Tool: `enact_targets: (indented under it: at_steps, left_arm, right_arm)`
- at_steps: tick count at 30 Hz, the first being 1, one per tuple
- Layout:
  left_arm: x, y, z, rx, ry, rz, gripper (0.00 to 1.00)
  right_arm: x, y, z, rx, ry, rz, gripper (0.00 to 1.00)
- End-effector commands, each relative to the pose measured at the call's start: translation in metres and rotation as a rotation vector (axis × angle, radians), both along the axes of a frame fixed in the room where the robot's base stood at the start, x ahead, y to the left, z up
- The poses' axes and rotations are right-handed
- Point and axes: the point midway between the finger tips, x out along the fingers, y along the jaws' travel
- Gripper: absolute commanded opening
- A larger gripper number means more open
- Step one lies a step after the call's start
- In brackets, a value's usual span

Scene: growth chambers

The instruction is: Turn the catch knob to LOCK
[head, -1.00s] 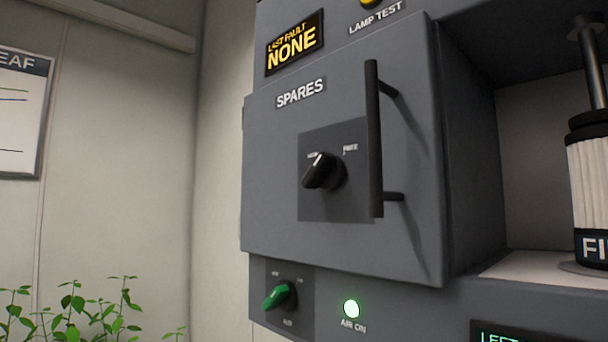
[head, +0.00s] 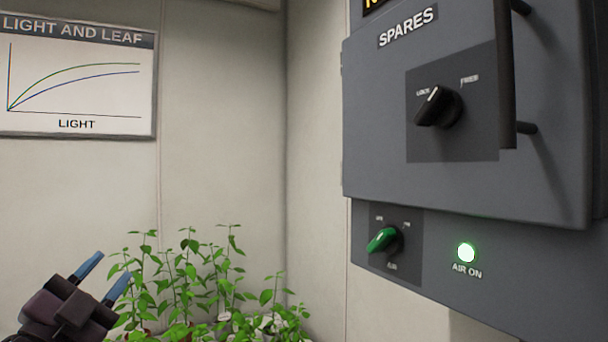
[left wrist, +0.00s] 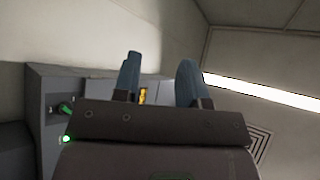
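The catch knob (head: 438,107) is black with a white pointer mark. It sits on a dark plate on the grey SPARES door (head: 385,170), between the labels LOCK at upper left and FREE at upper right. My left gripper (head: 105,275) is at the lower left of the head view, well to the left of the door and apart from the knob. Its blue fingers are spread with nothing between them; they also show apart in the left wrist view (left wrist: 160,80). My right gripper is not in view.
A black bar handle (head: 506,75) stands out from the door, right of the knob. Below are a green AIR knob (head: 383,240) and a lit green AIR ON lamp (head: 466,252). Leafy plants (head: 190,280) stand beside my left gripper. A chart (head: 78,75) hangs on the wall.

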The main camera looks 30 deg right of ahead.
Motion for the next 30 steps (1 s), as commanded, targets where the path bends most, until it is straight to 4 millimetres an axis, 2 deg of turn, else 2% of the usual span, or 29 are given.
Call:
enact_targets:
  at_steps: [1,6,15,24,30]
  left_arm:
    - [-0.006,-0.011,0.02,0.027,-0.062,-0.009,0.39]
    - [-0.031,-0.043,0.075,0.121,-0.265,-0.015,0.39]
    - [-0.09,-0.095,0.154,0.285,-0.662,0.015,0.39]
    - [-0.163,-0.142,0.208,0.449,-1.126,0.113,0.39]
    - [-0.21,-0.169,0.225,0.554,-1.486,0.234,0.39]
  right_arm:
    - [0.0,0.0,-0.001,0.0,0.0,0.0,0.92]
    - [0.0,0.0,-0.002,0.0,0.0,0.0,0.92]
    - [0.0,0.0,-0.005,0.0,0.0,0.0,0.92]
    - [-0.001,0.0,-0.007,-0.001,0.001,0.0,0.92]
    - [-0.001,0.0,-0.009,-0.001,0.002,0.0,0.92]
